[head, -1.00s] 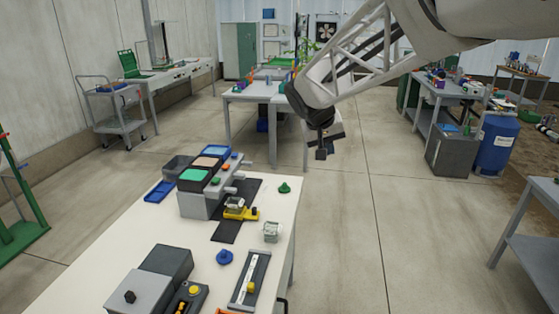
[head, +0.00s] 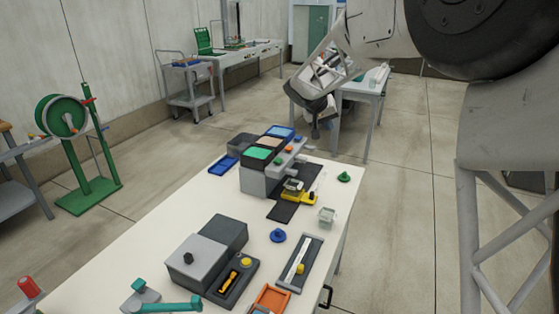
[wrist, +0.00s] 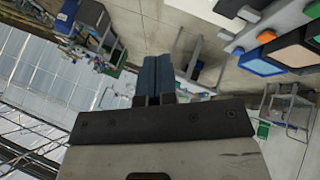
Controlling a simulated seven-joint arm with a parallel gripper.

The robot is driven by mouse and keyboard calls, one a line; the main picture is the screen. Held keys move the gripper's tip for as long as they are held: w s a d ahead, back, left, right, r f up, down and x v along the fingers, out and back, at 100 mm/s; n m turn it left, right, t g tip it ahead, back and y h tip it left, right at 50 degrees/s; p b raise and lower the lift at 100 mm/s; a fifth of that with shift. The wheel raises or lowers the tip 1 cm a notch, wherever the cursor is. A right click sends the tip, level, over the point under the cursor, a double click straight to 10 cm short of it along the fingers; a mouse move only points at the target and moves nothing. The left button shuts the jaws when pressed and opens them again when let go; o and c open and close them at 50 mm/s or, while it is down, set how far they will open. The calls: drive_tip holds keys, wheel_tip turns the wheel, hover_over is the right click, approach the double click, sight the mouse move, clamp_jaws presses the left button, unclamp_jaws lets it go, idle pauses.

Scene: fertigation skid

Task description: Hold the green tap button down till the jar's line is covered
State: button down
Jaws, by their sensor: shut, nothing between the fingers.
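The dispenser (head: 256,180) is a grey block on the white table, with green, tan and blue trays on top. Small coloured buttons line its right side; the green tap button (head: 277,161) is nearest in the head view. In the wrist view a green button (wrist: 312,9) shows at the top right corner. A small clear jar (head: 293,185) sits in a yellow holder (head: 298,197) beside the dispenser; its line is too small to see. My gripper (head: 315,133) is beyond the dispenser, apart from the buttons. Its dark fingers (wrist: 156,77) are shut and empty in the wrist view.
A second clear jar (head: 327,216), a green knob piece (head: 344,177) and a blue one (head: 278,236) stand on the table (head: 175,205). A grey box (head: 208,262) and a slider board (head: 300,262) are nearer.

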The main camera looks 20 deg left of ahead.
drive_tip(key=n+t, duration=0.1)
drive_tip(key=t, duration=0.1)
hover_over(276, 159)
wheel_tip(276, 159, down, 8)
drive_tip(key=shift+d+y, duration=0.15)
drive_tip(key=shift+y, duration=0.15)
drive_tip(key=shift+s, duration=0.1)
drive_tip(key=shift+f, duration=0.15)
drive_tip(key=shift+f, duration=4.2)
drive_tip(key=shift+f, duration=1)
idle(0.8)
